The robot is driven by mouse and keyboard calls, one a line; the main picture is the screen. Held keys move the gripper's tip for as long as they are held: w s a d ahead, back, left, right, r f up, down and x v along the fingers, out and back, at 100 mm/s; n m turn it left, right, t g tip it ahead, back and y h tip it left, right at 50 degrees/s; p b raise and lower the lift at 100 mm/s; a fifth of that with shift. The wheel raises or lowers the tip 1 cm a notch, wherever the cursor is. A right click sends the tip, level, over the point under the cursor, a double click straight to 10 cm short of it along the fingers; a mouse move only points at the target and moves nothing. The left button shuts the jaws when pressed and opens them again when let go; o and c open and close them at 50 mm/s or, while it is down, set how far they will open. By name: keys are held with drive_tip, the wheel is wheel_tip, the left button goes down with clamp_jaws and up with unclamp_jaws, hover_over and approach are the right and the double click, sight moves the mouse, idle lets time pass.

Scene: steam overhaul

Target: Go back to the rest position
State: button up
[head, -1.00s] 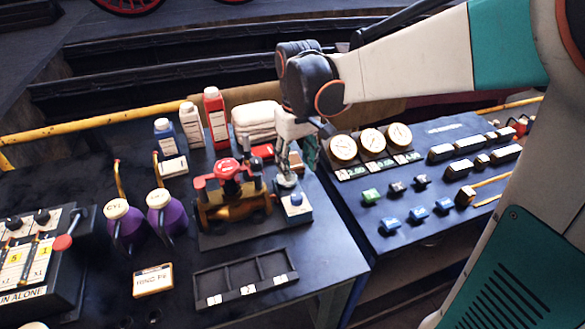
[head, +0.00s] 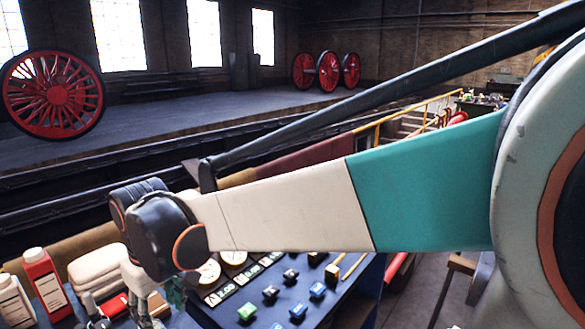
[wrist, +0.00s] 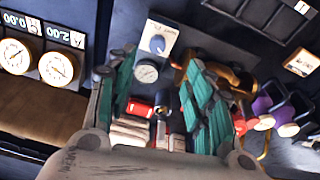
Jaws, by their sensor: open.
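My gripper (wrist: 158,62) shows in the wrist view with its two green ribbed fingers spread apart and nothing held between them. In the head view only a part of it shows at the lower left, beneath the dark wrist joint (head: 165,235), above the bench. The small box with a blue knob (wrist: 158,40) and a round gauge (wrist: 146,71) lie beyond the fingers in the wrist view. A brass valve body (wrist: 232,78) is partly hidden behind the right finger.
A red bottle (head: 45,285) and white folded cloths (head: 97,270) stand at the lower left. A yellow railing (head: 420,112) runs behind.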

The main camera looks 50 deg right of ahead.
drive_tip(key=s+m+t, duration=0.1)
drive_tip(key=s+t, duration=0.4)
drive_tip(key=s, duration=0.5)
drive_tip(key=shift+s+r, duration=0.2)
drive_tip(key=shift+s, duration=0.1)
